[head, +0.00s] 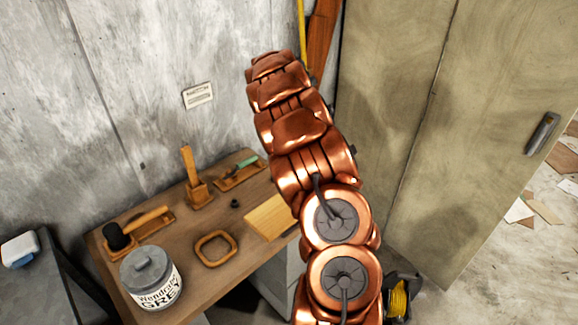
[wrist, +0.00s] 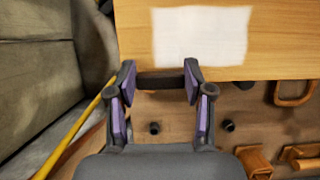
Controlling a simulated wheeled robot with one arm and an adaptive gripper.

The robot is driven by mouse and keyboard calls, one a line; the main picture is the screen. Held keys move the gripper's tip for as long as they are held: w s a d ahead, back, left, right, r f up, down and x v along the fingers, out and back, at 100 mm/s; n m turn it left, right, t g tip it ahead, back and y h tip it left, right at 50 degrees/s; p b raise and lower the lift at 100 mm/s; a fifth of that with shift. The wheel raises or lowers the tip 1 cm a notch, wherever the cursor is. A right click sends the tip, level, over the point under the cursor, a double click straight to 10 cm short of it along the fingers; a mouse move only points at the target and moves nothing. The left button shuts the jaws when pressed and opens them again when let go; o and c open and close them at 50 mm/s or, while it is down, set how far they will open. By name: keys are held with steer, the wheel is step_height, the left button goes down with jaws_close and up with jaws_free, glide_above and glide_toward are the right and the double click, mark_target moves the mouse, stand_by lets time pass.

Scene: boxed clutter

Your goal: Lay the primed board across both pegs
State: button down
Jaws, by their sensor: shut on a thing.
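The board (wrist: 275,30) is light wood with a white painted patch (wrist: 200,35) on its face. My gripper (wrist: 160,75) is shut on a dark grip at the board's near edge. The board shows partly in the head view (head: 266,218), over the workbench's right part, with the rest hidden behind my arm. Two short black pegs stand apart on the bench in the wrist view, one on the left (wrist: 154,127) and one on the right (wrist: 228,125). The head view shows only one peg (head: 235,203) clearly. The board looks raised above the bench and beside the pegs.
On the workbench (head: 190,240) are a grey paint tin (head: 150,278), a wooden ring (head: 214,248), a mallet (head: 135,229) in a holder, a wooden block with an upright handle (head: 197,185) and a green-handled tool (head: 246,163). A tall cabinet (head: 400,110) stands to the right.

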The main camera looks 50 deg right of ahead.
steer(key=w+d+p, duration=0.2)
steer(key=w, duration=0.5)
steer(key=shift+w+f, duration=0.2)
steer(key=shift+f, duration=0.15)
steer(key=shift+w, duration=0.15)
step_height(320, 180, down, 4)
steer(key=shift+r+p, duration=0.25)
steer(key=shift+p, duration=0.75)
steer(key=shift+f, duration=0.4)
steer(key=shift+f+b, duration=0.2)
steer(key=shift+b, duration=0.15)
steer(key=shift+c, duration=2.2)
jaws_free()
